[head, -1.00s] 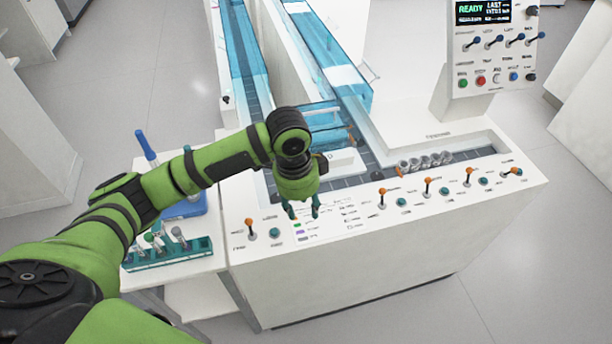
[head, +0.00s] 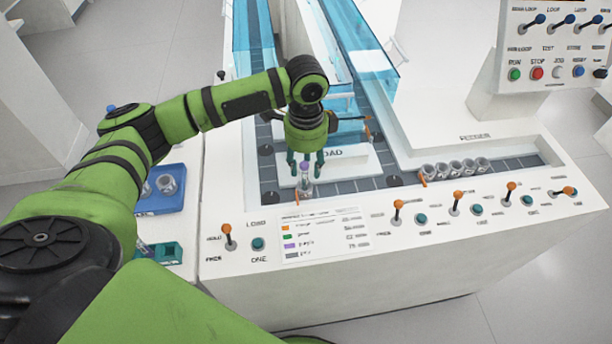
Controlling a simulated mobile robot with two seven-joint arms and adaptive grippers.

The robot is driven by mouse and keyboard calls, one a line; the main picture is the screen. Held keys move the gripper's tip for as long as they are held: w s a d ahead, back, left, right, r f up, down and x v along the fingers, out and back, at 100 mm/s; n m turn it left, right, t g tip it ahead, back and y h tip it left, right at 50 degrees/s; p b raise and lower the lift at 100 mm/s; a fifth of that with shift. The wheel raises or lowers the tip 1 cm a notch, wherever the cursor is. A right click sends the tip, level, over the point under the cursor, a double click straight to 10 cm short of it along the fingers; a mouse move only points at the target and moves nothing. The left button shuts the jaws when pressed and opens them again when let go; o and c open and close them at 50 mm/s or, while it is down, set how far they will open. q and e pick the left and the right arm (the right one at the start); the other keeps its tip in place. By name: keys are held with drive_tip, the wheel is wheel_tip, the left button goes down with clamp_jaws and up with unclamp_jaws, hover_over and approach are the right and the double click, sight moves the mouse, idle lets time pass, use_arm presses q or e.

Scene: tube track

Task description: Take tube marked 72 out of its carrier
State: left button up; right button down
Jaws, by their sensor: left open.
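A tube with a purple cap (head: 304,167) stands upright in a clear-looking carrier (head: 306,189) on the dark track of the white machine, by the LOAD plate. I cannot read a number on the tube. My left gripper (head: 305,166) points down over it, open, with one teal finger on each side of the cap. I cannot tell whether the fingers touch the tube. My right gripper is not in view.
Several empty carriers (head: 455,169) stand in a row on the track at right. Orange-tipped levers and teal buttons line the front panel, beside a colour legend card (head: 320,234). A blue tray (head: 163,196) and a teal rack (head: 158,252) sit at left, partly behind my arm.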

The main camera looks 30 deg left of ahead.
sight(305, 175)
use_arm(q)
drive_tip(key=f, duration=0.3)
drive_tip(key=shift+s+a+f, duration=0.1)
drive_tip(key=shift+s+f, duration=0.1)
drive_tip(key=shift+f, duration=0.2)
drive_tip(key=shift+w+f, duration=0.1)
drive_tip(key=shift+f, duration=0.3)
clamp_jaws()
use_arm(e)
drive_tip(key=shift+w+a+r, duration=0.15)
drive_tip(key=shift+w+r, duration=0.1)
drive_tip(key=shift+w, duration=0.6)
use_arm(q)
drive_tip(key=shift+r, duration=0.2)
